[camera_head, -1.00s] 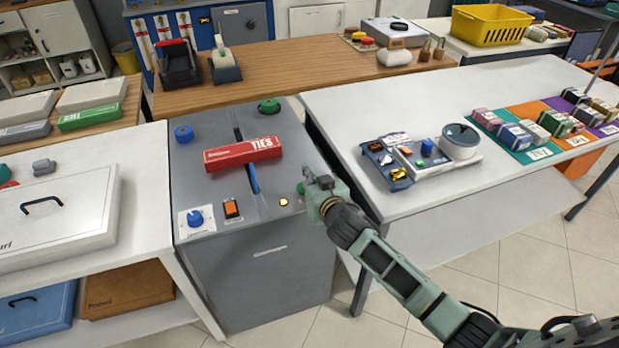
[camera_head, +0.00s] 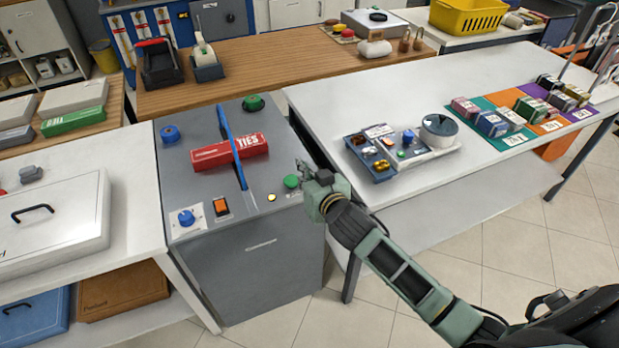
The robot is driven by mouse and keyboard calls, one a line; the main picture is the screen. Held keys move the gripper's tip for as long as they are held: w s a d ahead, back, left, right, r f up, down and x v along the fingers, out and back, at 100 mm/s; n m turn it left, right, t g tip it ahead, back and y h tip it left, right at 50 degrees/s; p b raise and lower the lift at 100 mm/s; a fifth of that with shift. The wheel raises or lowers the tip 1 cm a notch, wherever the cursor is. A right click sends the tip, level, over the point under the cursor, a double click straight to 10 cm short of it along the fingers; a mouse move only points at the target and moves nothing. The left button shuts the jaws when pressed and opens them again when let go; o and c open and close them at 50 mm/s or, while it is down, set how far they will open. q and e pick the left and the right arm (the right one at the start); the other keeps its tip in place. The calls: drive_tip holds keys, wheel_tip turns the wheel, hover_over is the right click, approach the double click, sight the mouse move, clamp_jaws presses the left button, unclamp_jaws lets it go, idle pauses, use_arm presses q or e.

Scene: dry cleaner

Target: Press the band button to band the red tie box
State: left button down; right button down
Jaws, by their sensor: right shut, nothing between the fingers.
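The red box marked TIES (camera_head: 211,156) lies across the slot on top of the grey banding machine (camera_head: 262,225). A blue band arch (camera_head: 231,140) stands up from the slot and passes over the box. A green button (camera_head: 291,182) sits on the machine's right front corner, with a small lit yellow lamp (camera_head: 271,197) left of it. My right gripper (camera_head: 304,172) is shut and empty, just right of and above the green button; I cannot tell whether it touches it. My left gripper is not in view.
The machine top also has a blue knob (camera_head: 187,217), an orange switch (camera_head: 221,207), a blue knob (camera_head: 170,134) and a green knob (camera_head: 253,103). The white table (camera_head: 390,110) at right holds a parts tray (camera_head: 372,168) and several small boxes. A white case (camera_head: 60,220) lies at left.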

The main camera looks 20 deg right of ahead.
drive_tip(key=v, duration=0.3)
drive_tip(key=shift+s+r, duration=0.2)
idle(0.3)
drive_tip(key=s+d+f+g, duration=0.15)
drive_tip(key=s+f, duration=0.35)
drive_tip(key=f, duration=0.7)
drive_tip(key=s+d+f+n+g+h, duration=0.1)
drive_tip(key=s+f+g, duration=0.35)
drive_tip(key=f, duration=0.75)
drive_tip(key=s+d+f+g, duration=0.1)
drive_tip(key=s+f, duration=0.6)
drive_tip(key=f, duration=0.6)
drive_tip(key=s+f+g, duration=0.2)
drive_tip(key=s+f, duration=0.3)
drive_tip(key=s, duration=0.6)
drive_tip(key=s+a+f+g, duration=0.1)
drive_tip(key=s+f+g, duration=0.1)
drive_tip(key=s+f, duration=0.4)
drive_tip(key=s+a+f+n+g, duration=0.1)
drive_tip(key=s+f, duration=0.5)
drive_tip(key=s, duration=1.1)
drive_tip(key=shift+g, duration=0.9)
